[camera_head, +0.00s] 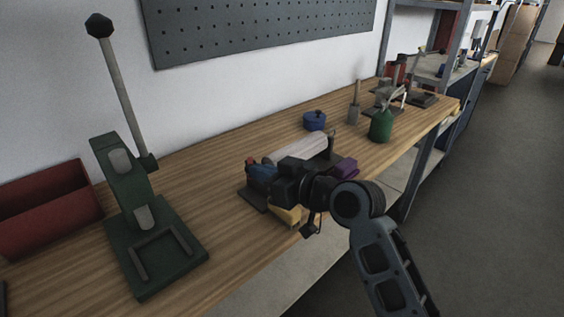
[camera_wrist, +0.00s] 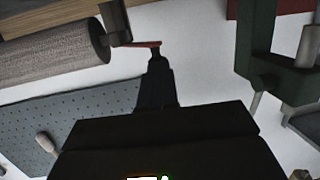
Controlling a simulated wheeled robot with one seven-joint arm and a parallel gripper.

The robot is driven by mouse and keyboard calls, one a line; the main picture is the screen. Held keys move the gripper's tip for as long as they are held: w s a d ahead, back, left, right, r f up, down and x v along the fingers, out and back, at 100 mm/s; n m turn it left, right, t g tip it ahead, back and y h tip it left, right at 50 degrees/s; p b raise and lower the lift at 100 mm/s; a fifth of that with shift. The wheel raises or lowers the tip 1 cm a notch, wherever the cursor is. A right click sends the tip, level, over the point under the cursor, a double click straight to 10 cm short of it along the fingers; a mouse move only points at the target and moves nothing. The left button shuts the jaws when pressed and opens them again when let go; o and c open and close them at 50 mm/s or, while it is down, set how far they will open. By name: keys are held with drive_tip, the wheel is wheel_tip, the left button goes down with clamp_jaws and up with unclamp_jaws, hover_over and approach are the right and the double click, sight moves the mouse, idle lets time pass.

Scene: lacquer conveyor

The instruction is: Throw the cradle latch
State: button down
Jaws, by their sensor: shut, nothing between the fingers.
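The cradle holds a pale grey roller (camera_head: 300,149) lying across it on a dark base (camera_head: 250,199) near the bench's front edge. In the wrist view the roller (camera_wrist: 45,52) is at the upper left, with a dark bracket (camera_wrist: 114,18) at its end. A thin red bar (camera_wrist: 142,45), possibly the latch, sticks out beside that bracket. My gripper (camera_wrist: 156,54) is shut and empty, its tip at or very near the red bar's end; I cannot tell if they touch. In the head view my gripper (camera_head: 270,171) and wrist hide much of the cradle's front.
A green lever press (camera_head: 155,265) and a red bin (camera_head: 45,210) stand to the left. A purple block (camera_head: 346,168) and a yellow piece (camera_head: 287,215) are close to my wrist. A blue pot (camera_head: 314,121) and green canister (camera_head: 381,126) stand behind. Bare bench lies between press and cradle.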

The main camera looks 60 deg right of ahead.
drive_tip(key=w+a+p, duration=0.2)
drive_tip(key=w+a, duration=0.2)
drive_tip(key=w, duration=0.1)
drive_tip(key=shift+w, duration=0.15)
idle(0.3)
idle(0.7)
